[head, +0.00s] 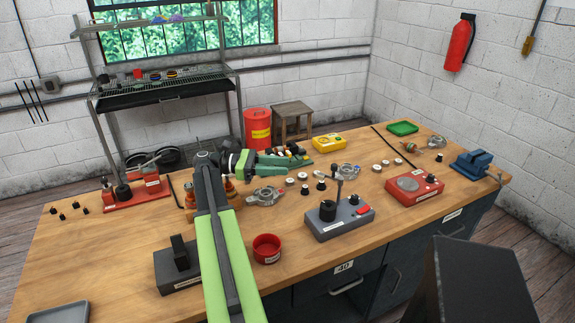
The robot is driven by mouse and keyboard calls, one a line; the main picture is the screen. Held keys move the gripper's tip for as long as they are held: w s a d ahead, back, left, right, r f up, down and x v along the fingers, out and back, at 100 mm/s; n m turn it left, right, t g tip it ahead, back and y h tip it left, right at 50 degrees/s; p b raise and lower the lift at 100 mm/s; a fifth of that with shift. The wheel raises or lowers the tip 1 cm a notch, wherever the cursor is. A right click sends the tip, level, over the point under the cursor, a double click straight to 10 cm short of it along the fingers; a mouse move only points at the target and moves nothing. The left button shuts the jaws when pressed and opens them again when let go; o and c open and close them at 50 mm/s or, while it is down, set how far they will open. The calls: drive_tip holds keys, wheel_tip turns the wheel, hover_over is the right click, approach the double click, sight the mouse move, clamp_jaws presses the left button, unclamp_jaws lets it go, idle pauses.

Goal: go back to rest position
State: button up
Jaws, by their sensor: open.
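My green and dark grey arm reaches from the bottom edge over the wooden bench (95,255). Its far end bends to the right, and my gripper (292,158) is there above the back part of the bench. The gripper is open and I see nothing held in it. It is small in the picture, and dark and yellow items show close behind it. I cannot tell the gap between the gripper and those items. The arm hides part of the bench middle.
Near the arm are a red bowl (267,249), a dark block fixture (178,268), a grey tester box (339,220) and a silver alternator housing (265,196). A red press (137,194) stands left. A red box (414,187) and blue vise (472,162) stand right. The front left bench is mostly clear.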

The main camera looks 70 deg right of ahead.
drive_tip(key=shift+w, duration=0.25)
drive_tip(key=shift+r, duration=0.1)
